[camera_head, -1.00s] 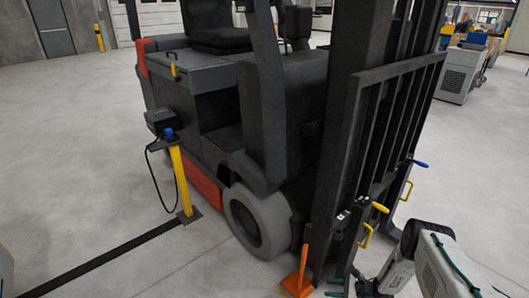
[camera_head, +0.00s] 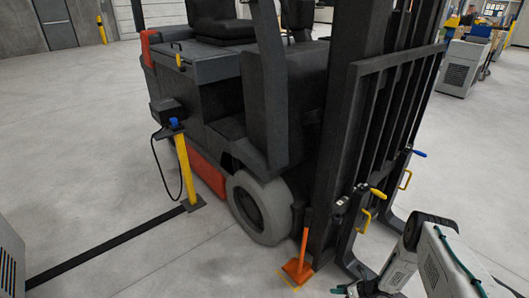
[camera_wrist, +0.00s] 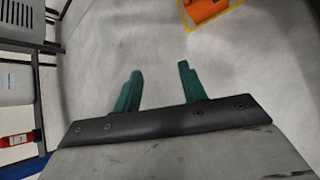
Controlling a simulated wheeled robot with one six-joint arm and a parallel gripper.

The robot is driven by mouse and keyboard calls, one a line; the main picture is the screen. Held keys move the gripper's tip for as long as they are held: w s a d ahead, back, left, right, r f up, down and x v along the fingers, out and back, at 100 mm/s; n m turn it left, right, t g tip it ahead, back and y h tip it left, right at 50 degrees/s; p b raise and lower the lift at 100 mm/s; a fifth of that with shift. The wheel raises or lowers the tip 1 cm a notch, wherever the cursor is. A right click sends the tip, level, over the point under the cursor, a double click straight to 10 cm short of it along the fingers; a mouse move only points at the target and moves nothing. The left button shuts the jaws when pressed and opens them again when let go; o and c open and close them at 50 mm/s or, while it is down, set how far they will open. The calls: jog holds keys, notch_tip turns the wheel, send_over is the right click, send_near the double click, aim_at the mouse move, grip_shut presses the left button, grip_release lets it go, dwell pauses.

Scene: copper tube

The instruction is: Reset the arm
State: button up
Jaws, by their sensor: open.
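My gripper (camera_wrist: 160,77) is open in the wrist view, its two green fingers apart with only bare grey floor between and beyond them. In the head view my gripper (camera_head: 343,289) is low at the lower right, at the end of my white and grey arm, in front of the forklift's mast. It holds nothing.
A dark forklift (camera_head: 235,105) with a grey wheel fills the middle. An orange post (camera_head: 304,253) stands at its mast foot; its orange base (camera_wrist: 203,10) shows in the wrist view. A yellow post (camera_head: 184,168) with a black box stands left.

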jog(key=w+d+r+m+g+h, duration=0.1)
jog(key=w+d+r+m+h, duration=0.1)
jog(key=d+r+m+h, duration=0.4)
jog(key=w+d+r+m+g+h, duration=0.1)
jog(key=w+d+r+m+h, duration=0.15)
jog(key=d+r+m, duration=0.65)
notch_tip(320, 180, up, 22)
jog(key=s+m+g+h, duration=0.3)
jog(key=m, duration=0.9)
jog(key=s+a+r+m+g, duration=0.1)
jog(key=s+a+r+m, duration=0.25)
jog(key=r, duration=0.45)
jog(key=s+a+r+m+g, duration=0.1)
jog(key=s+a+r+m, duration=0.15)
jog(key=s+r, duration=0.4)
jog(key=s+a+r+m+g, duration=0.15)
jog(key=r+m, duration=0.25)
jog(key=r, duration=0.5)
jog(key=s+a+r+m+t+y, duration=0.1)
jog(key=s+a+r+m+t, duration=0.1)
jog(key=s+a+r, duration=0.5)
jog(key=s+a+r+m+t+y, duration=0.2)
jog(key=s+a+r, duration=0.5)
jog(key=s+r, duration=0.4)
jog(key=s, duration=0.5)
jog(key=shift+r, duration=0.3)
